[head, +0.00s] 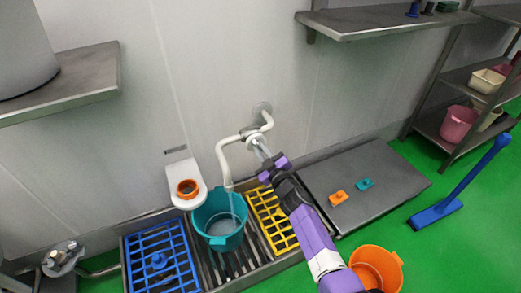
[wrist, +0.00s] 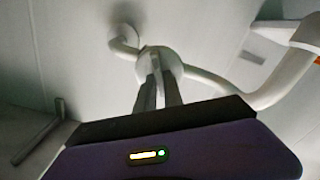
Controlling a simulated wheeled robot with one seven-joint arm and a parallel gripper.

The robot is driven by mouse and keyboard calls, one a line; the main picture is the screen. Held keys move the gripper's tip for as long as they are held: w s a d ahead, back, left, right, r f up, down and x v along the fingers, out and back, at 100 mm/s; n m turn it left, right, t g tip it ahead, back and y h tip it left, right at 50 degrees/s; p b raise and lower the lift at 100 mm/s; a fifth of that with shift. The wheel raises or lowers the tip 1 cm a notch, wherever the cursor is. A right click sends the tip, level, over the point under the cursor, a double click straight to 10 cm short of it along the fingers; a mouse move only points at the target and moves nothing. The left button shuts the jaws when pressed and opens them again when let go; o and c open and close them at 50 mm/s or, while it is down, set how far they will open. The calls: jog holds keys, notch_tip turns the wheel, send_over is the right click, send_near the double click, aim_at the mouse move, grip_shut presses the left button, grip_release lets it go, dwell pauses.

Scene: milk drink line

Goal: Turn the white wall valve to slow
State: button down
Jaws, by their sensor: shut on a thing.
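The white wall valve (head: 247,133) sits on a white pipe (head: 221,158) that comes out of a round wall flange and bends down over the teal bucket (head: 220,220). My gripper (head: 258,146) reaches up to the valve from the lower right and is shut on a part of it. In the wrist view the two fingers of my gripper (wrist: 160,78) are close together against the front of the white valve (wrist: 173,66). The gripped part is mostly hidden between the fingers. I cannot read any setting on the valve. A pale streak shows below the spout inside the bucket.
The bucket stands on a floor grate between a blue rack (head: 160,262) and a yellow rack (head: 271,219). A white wall bracket (head: 184,170) holds an orange ring at left. A grey platform (head: 380,178) and orange bucket (head: 378,264) are at right. Metal shelves (head: 390,21) hang above.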

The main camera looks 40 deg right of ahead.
jog(key=c, duration=1.5)
grip_release()
jog(key=shift+o, duration=0.2)
jog(key=p+v, duration=0.1)
jog(key=v, duration=0.7)
